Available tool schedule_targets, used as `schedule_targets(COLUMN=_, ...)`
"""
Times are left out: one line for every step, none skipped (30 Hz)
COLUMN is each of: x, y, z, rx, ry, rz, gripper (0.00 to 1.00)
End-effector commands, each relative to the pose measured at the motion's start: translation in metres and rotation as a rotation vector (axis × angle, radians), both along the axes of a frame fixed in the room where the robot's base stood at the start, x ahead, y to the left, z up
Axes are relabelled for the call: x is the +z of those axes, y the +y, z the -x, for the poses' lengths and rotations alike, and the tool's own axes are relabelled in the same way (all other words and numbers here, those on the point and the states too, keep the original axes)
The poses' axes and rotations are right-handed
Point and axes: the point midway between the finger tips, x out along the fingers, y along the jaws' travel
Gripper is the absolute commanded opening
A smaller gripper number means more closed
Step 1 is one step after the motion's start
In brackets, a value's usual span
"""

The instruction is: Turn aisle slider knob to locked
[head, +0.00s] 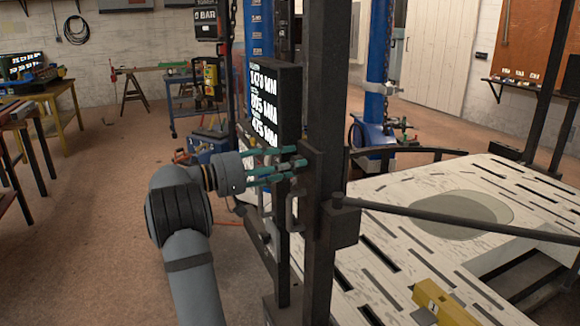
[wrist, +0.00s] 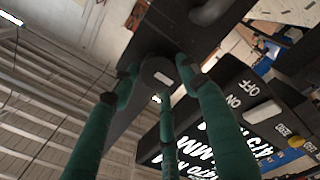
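The slider knob (wrist: 158,74) is a dark, rounded piece with a small light mark, on a dark block in the wrist view. I cannot read its turn position. My gripper (wrist: 160,82) has three green fingers, spread apart around the knob with their tips close to it. It looks open; contact with the knob is not clear. In the head view my gripper (head: 301,157) reaches from the left to the dark upright post (head: 325,90), with fingertips at the carriage on it. The knob is hard to make out there, largely hidden by the fingers.
A black display box (head: 277,105) with white readings stands just behind my gripper; its ON/OFF switch (wrist: 263,111) shows in the wrist view. A dark bar (head: 450,218) runs right from the post over the pale slotted bench (head: 385,195). The floor at left is open.

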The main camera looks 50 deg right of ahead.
Motion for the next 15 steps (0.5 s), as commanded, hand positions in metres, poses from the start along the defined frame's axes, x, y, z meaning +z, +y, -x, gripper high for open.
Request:
schedule_targets(x=-0.0008, y=0.0003, z=0.0002, rx=-0.002, ry=0.0, rz=-0.002, gripper=0.49)
schedule_targets(x=-0.0011, y=0.0003, z=0.0005, rx=-0.003, ry=0.0, rz=-0.002, gripper=0.51)
schedule_targets(x=-0.0015, y=0.0003, z=0.0009, rx=-0.003, ry=0.0, rz=-0.003, gripper=0.53)
schedule_targets(x=-0.0018, y=0.0003, z=0.001, rx=-0.003, ry=0.0, rz=-0.003, gripper=0.55)
schedule_targets(x=-0.0021, y=0.0002, z=0.0012, rx=-0.004, ry=0.001, rz=-0.004, gripper=0.55)
schedule_targets(x=-0.0024, y=0.0003, z=0.0015, rx=-0.005, ry=0.0, rz=-0.005, gripper=0.55)
schedule_targets(x=-0.0026, y=0.0002, z=0.0016, rx=-0.005, ry=0.0, rz=-0.005, gripper=0.55)
schedule_targets(x=-0.0027, y=0.0003, z=0.0017, rx=-0.006, ry=0.0, rz=-0.005, gripper=0.55)
schedule_targets(x=-0.0029, y=0.0002, z=0.0018, rx=-0.007, ry=0.001, rz=-0.006, gripper=0.55)
schedule_targets(x=-0.0031, y=0.0002, z=0.002, rx=-0.007, ry=0.001, rz=-0.006, gripper=0.55)
schedule_targets(x=-0.0032, y=0.0003, z=0.0021, rx=-0.007, ry=0.001, rz=-0.006, gripper=0.55)
schedule_targets(x=-0.0033, y=0.0005, z=0.0019, rx=-0.007, ry=0.001, rz=-0.007, gripper=0.55)
schedule_targets(x=-0.0034, y=0.0012, z=0.0015, rx=-0.007, ry=0.001, rz=-0.007, gripper=0.55)
schedule_targets(x=-0.0035, y=0.0023, z=0.0008, rx=-0.007, ry=0.001, rz=-0.007, gripper=0.55)
schedule_targets(x=-0.0034, y=0.0046, z=-0.0009, rx=-0.006, ry=0.002, rz=-0.007, gripper=0.55)
